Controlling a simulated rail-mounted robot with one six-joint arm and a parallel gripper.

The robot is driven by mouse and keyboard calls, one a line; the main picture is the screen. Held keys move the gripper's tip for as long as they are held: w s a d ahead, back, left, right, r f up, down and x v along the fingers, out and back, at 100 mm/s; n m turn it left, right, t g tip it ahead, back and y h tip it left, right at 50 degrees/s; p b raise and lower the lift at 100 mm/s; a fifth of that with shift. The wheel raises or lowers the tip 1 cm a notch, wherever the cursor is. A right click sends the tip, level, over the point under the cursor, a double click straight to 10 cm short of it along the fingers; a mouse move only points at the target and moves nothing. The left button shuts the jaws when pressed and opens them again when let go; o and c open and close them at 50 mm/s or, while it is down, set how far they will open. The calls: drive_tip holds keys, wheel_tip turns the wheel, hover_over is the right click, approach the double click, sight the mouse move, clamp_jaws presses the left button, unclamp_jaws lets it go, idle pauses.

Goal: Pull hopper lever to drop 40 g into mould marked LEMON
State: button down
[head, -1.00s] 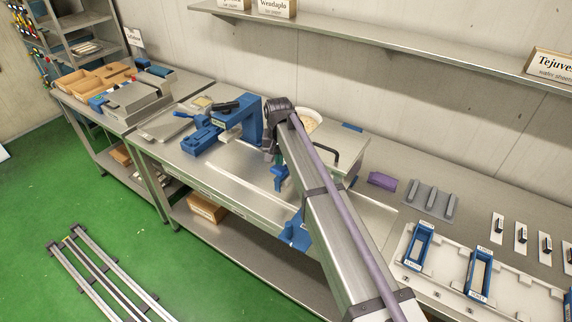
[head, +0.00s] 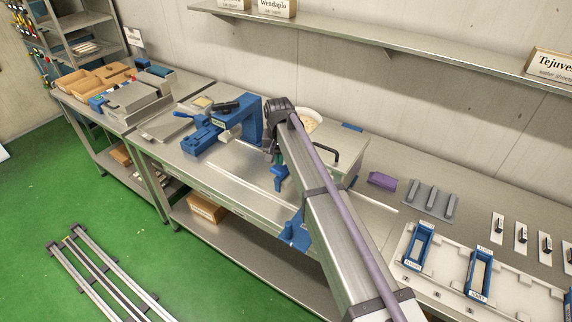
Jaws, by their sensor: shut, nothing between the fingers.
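My arm rises from the bottom right and bends down at its dark joint. My gripper (head: 279,163) hangs below that joint, small and partly hidden, shut and empty. It is close to a blue bracket-like part (head: 280,183); I cannot tell whether they touch. A pale round hopper bowl (head: 312,118) stands behind the arm, partly covered by it. I cannot make out the hopper lever for certain. Two blue rectangular moulds, one nearer the wall (head: 418,244) and one to its right (head: 479,276), lie on a pale tray (head: 520,295).
A blue machine (head: 238,122) stands left of my arm. A steel box with a black handle (head: 335,162) is just right of it. A purple block (head: 382,180) and grey bars (head: 431,200) lie farther right. The bench front (head: 225,172) is mostly bare. A shelf (head: 400,43) runs above.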

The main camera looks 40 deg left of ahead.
sight(280, 173)
drive_tip(key=shift+f+b, duration=3.45)
drive_tip(key=shift+f, duration=0.05)
wheel_tip(280, 173, up, 10)
drive_tip(key=p, duration=1)
drive_tip(key=shift+r, duration=0.2)
drive_tip(key=shift+f, duration=0.15)
